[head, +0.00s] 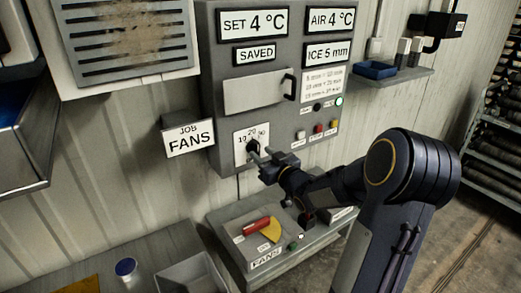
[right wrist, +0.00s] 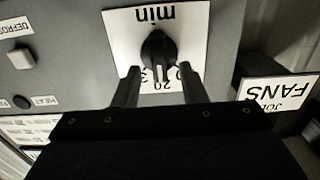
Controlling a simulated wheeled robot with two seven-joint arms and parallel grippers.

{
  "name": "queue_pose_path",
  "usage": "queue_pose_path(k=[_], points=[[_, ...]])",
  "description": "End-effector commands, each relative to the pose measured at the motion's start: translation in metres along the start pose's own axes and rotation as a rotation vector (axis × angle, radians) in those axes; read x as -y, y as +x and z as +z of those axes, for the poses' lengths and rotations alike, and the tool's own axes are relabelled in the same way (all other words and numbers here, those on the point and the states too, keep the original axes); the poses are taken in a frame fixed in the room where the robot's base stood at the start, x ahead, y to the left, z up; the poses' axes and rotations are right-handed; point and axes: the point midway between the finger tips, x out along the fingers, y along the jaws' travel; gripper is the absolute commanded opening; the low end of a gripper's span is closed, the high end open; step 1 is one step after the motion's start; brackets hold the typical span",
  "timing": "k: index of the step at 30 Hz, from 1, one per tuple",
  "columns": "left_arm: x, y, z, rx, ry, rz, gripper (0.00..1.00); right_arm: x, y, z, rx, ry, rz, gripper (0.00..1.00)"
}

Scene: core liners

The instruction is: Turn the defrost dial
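The defrost dial is a black knob (right wrist: 159,47) on a white plate (right wrist: 117,27) marked "min" and numbers, upside down in the right wrist view. Its white mark points toward the numbers, near 20. In the head view the plate (head: 241,155) is low on the grey control panel, the knob partly hidden by my gripper. My right gripper (head: 260,156) is at the plate. In the right wrist view its two fingers (right wrist: 157,72) are apart, one on each side of the knob's lower end, with gaps visible. My left gripper is not in view.
The control panel (head: 209,75) has a handled flap (head: 254,92), displays and small buttons (head: 318,129). A "JOB FANS" sign (head: 189,136) sits left of the dial. Below is a fans box with a red lever (head: 257,226). A shelf with a blue tray (head: 375,69) is at right.

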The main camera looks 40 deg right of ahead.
Motion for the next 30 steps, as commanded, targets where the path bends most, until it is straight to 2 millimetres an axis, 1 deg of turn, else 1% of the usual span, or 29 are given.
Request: queue_pose_path(k=[1,4,7,13,14,22,23,30], points=[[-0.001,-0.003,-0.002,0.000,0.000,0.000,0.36,0.001,0.006,-0.001,0.001,0.000,-0.002,0.38],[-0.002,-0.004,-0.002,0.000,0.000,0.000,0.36,0.000,0.014,0.000,0.002,0.000,-0.001,0.38],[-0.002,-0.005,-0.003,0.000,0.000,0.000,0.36,0.000,0.017,0.000,0.001,0.000,0.000,0.38],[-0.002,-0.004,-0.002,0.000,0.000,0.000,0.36,0.000,0.018,0.000,0.001,-0.001,0.001,0.38],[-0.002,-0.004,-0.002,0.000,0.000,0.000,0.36,0.000,0.018,0.000,0.001,-0.001,0.001,0.37],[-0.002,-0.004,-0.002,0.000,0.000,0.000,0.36,0.000,0.017,0.000,0.001,-0.001,0.001,0.02],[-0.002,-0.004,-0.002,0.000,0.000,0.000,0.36,0.000,0.017,0.000,0.001,-0.001,0.001,0.00],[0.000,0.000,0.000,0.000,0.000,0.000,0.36,0.000,0.017,0.002,0.001,-0.015,0.001,0.00]])
